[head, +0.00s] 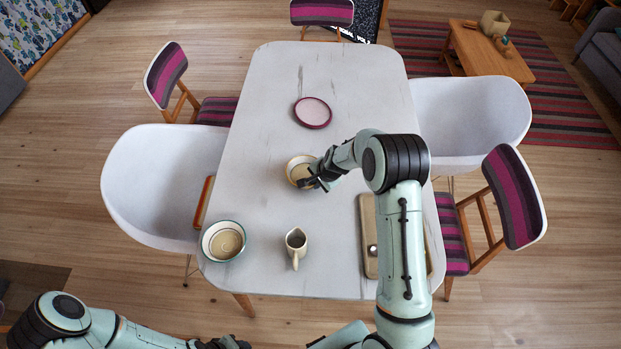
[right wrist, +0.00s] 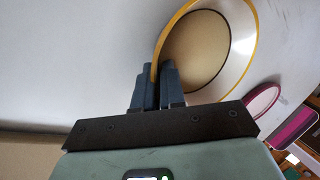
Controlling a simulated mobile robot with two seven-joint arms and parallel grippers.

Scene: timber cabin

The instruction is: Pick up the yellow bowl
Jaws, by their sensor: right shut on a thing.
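The yellow bowl (head: 297,168), white inside with a yellow rim and a tan bottom, is near the middle of the white table. My right gripper (head: 312,184) is at its near right side in the head view. In the right wrist view, the gripper's fingers (right wrist: 158,84) are shut on the rim of the yellow bowl (right wrist: 196,55), one finger on each side of the wall. I cannot tell whether the bowl touches the table. My left gripper (head: 228,343) is partly cut off at the bottom edge of the head view, away from the table.
A green-rimmed bowl (head: 223,241) stands at the table's near left corner, with a small pitcher (head: 296,243) right of it. A pink plate (head: 312,112) lies beyond the yellow bowl. A wooden tray (head: 369,262) is partly hidden by my right arm. Chairs surround the table (head: 270,90).

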